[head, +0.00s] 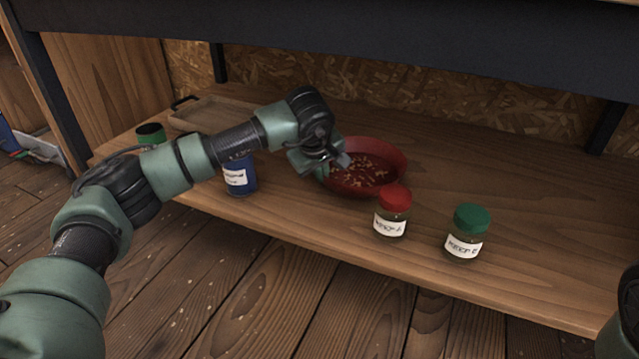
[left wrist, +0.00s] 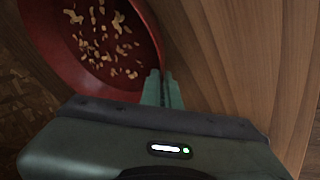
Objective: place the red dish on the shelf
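The red dish (head: 398,160) is a round bowl with pale, bean-like pieces in it, in the middle of the low wooden shelf board. I cannot tell whether its base touches the board (head: 520,180). My left gripper (head: 323,172) is at the dish's left rim and partly hides it. In the left wrist view, the fingers (left wrist: 161,85) are close together at the rim of the dish (left wrist: 148,40), with the wall seeming to run between them. The near part of the dish is partly behind the red-lidded jar. My right gripper is out of view.
A red-lidded jar (head: 392,212) stands just in front of the dish, with a green-lidded jar (head: 467,233) to its right. The right side of the board is clear.

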